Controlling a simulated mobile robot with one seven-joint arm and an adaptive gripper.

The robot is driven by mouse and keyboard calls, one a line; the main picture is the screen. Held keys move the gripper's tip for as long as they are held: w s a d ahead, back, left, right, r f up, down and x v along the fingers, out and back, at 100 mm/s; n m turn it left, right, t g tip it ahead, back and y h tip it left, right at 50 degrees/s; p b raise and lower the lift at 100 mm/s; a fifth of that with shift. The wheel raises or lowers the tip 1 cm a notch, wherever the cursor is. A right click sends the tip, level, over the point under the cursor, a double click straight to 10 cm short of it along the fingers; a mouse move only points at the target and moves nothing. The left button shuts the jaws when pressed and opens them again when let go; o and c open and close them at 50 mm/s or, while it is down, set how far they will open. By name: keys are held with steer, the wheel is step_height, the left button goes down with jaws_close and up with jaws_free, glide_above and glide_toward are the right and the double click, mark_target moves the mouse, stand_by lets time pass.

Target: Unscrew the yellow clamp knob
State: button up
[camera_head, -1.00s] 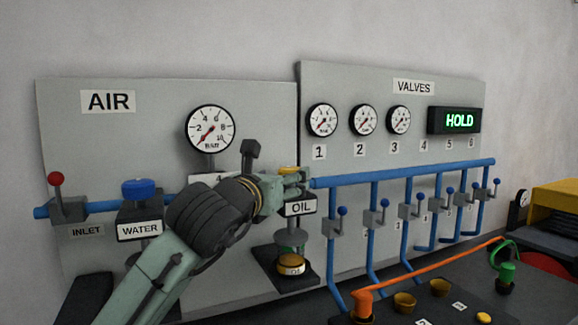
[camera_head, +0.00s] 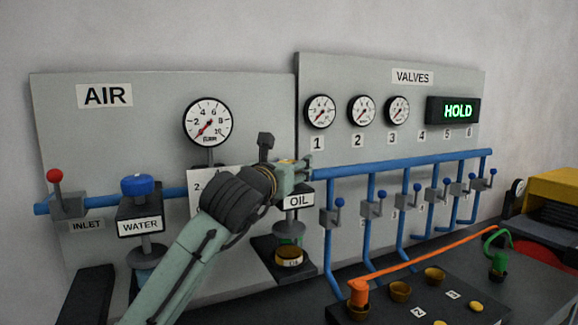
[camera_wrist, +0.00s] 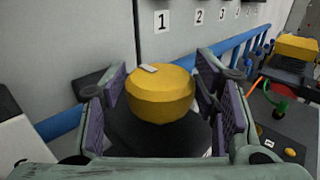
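The yellow clamp knob (camera_wrist: 160,97) is faceted, with a small pale mark on its top edge. In the wrist view it sits between the two purple-padded fingers of my gripper (camera_wrist: 163,103), above a dark body. The fingers stand apart on either side of the knob; clear contact with it does not show. In the head view my gripper (camera_head: 299,168) is over the OIL unit (camera_head: 297,200), and only a thin yellow bit of the knob (camera_head: 287,161) shows; the rest is hidden behind my gripper.
A blue pipe (camera_head: 405,165) with several blue-handled valves runs right of my gripper. The WATER unit (camera_head: 140,205) and red-handled INLET valve (camera_head: 66,203) are to the left. An orange bar (camera_head: 430,262) lies over the dark bench at lower right.

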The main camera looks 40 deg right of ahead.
steer(key=c, duration=0.8)
steer(key=shift+o, duration=0.2)
steer(key=shift+n+t+y, duration=0.3)
steer(key=shift+t, duration=0.3)
